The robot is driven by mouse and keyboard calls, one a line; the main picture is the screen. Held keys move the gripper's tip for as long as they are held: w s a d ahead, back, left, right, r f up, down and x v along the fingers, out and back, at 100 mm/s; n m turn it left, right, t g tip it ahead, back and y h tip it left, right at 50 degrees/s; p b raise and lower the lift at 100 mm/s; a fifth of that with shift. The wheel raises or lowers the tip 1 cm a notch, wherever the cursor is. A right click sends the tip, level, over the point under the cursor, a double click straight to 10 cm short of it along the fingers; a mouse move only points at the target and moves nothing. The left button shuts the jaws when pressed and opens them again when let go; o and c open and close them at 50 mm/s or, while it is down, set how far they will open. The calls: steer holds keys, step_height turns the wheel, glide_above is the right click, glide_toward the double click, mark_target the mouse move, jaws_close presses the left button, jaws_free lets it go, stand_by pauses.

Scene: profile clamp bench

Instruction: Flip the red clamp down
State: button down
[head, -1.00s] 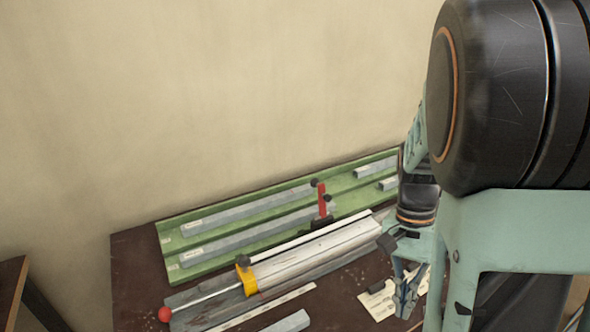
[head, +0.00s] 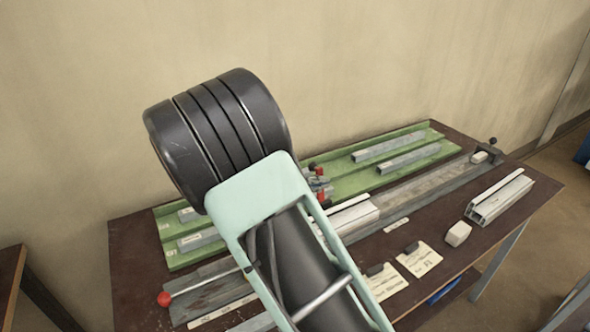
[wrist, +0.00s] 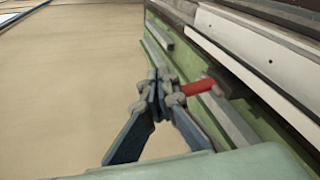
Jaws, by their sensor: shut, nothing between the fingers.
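The red clamp's handle (head: 321,196) shows in pieces in the head view, partly covered by my gripper (head: 316,182). In the wrist view the red handle (wrist: 198,87) sticks out from a dark bracket (wrist: 232,84) on the rail side. My gripper (wrist: 158,88) is shut and empty, with its fingertips just left of the handle's free end in that view. I cannot tell whether they touch. The handle's full tilt is hard to judge here. A pale profile (head: 352,216) lies along the bench beside the clamp, partly behind my arm.
A green tray (head: 440,147) with several grey bars runs along the wall. A red knob (head: 164,299) on a rod is at the left. A profile piece (head: 500,197), a pale block (head: 458,234) and paper cards (head: 419,259) lie at the right. My arm hides the bench's middle.

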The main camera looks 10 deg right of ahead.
steer(key=w+a+f+n+t+y, duration=0.1)
steer(key=w+a+n+t+y, duration=0.2)
steer(key=a, duration=0.8)
steer(key=shift+w+a+f+n+t, duration=0.2)
steer(key=shift+w+a+n+t, duration=0.15)
steer(key=shift+w+n+t, duration=0.45)
steer(key=shift+d, duration=0.1)
steer(key=w+d+p, duration=0.2)
steer(key=w+d, duration=0.3)
steer(key=d, duration=0.3)
steer(key=shift+f+p, duration=0.25)
steer(key=shift+p, duration=0.1)
steer(key=shift+s+f+b, duration=0.1)
steer(key=shift+b, duration=0.65)
steer(key=shift+s+b, duration=0.1)
steer(key=shift+b, duration=0.2)
